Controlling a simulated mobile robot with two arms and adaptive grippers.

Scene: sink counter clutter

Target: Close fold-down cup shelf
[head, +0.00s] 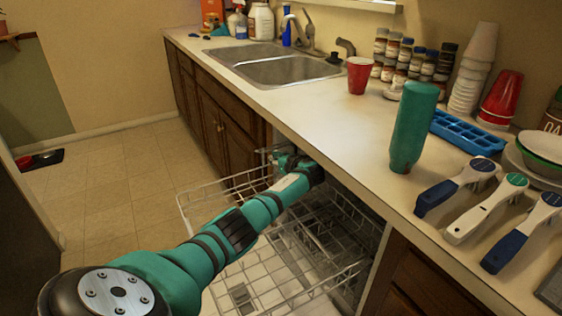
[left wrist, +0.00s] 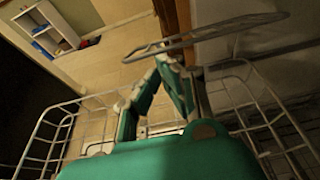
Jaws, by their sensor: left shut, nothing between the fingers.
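In the left wrist view, a thin grey wire loop (left wrist: 235,24), which looks like the fold-down cup shelf, crosses just past my fingertips. It stands out over the dishwasher's wire rack (left wrist: 45,135); I cannot tell whether the fingers touch it. My left gripper (left wrist: 166,62) is shut and empty, its green fingers meeting at the tips. In the head view my left gripper (head: 288,161) is at the far side of the pulled-out upper rack (head: 190,212), close under the counter edge. The shelf is hard to make out there. My right gripper is not in view.
The open dishwasher's lower rack (head: 250,290) lies below my arm. The tiled floor (head: 110,190) at left is mostly clear.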

